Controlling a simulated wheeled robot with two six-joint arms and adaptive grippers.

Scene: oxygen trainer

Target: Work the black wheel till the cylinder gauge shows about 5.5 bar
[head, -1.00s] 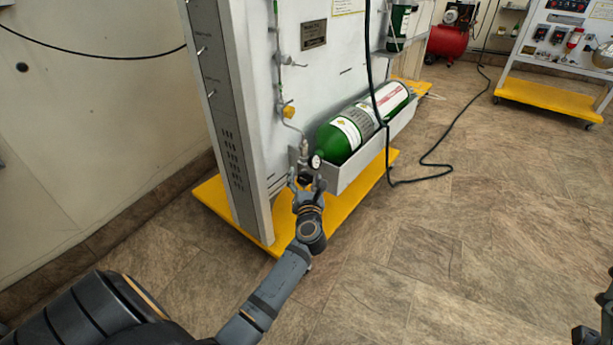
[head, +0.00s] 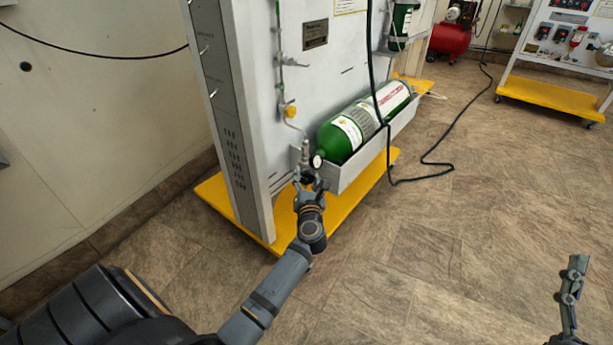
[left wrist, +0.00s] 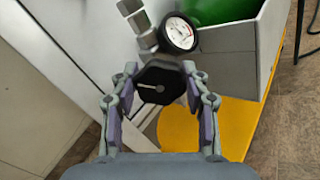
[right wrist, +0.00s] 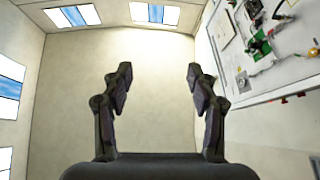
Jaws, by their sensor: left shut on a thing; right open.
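The black wheel (left wrist: 160,84) has a pale line on its face and sits between the two fingers of my left gripper (left wrist: 160,88) in the left wrist view. My left gripper (head: 310,183) is shut on the wheel at its sides. The round white cylinder gauge (left wrist: 178,33) is just above the wheel; it also shows small in the head view (head: 316,161). Its needle is too small to read surely. The green cylinder (head: 345,134) lies behind it. My right gripper (right wrist: 160,82) is open and empty, raised away from the panel.
The cylinder lies in a grey tray (head: 352,172) on the panel stand with a yellow base (head: 343,206). A black hose (head: 440,150) runs down onto the floor at right. A red compressor tank (head: 447,39) and another trainer stand at the back. The floor at front right is clear.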

